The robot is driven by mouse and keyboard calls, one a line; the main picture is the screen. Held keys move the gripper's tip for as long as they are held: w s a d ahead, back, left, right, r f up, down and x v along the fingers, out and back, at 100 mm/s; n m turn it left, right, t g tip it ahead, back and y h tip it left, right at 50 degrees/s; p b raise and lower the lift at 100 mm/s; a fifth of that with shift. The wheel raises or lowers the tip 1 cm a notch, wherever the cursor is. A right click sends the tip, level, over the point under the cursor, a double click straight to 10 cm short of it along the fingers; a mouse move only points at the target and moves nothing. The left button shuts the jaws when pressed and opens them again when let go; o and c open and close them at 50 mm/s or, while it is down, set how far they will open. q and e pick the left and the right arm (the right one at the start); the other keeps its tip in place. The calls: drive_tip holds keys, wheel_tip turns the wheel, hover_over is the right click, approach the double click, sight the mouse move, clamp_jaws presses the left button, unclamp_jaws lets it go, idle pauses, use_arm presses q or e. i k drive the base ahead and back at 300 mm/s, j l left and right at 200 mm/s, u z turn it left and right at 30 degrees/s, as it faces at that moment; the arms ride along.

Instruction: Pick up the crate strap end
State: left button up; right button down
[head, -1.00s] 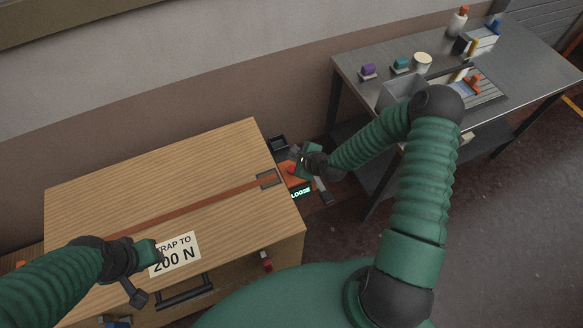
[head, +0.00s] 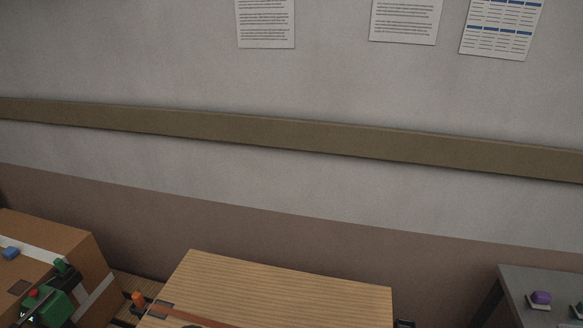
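In the head view the wooden crate (head: 285,278) shows only its top at the bottom edge. A small orange piece (head: 138,298) stands just left of the crate. The rest of the strap is cut off below the frame, and I cannot tell where its end lies. A dark shape at the bottom edge by the strap is too cut off to identify. Neither of my grippers can be made out.
A cardboard box (head: 75,250) with white tape stands at the lower left, with a green tool (head: 45,308) and a blue item (head: 11,253) on it. A grey table (head: 512,285) with a purple item (head: 541,298) is at the lower right. Papers hang on the wall.

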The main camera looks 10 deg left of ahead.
sight(137, 298)
drive_tip(key=k+u, duration=0.15)
drive_tip(key=u, duration=0.3)
drive_tip(key=k+j+u, duration=0.1)
drive_tip(key=u, duration=0.35)
drive_tip(key=k+j+u, duration=0.15)
drive_tip(key=u, duration=0.3)
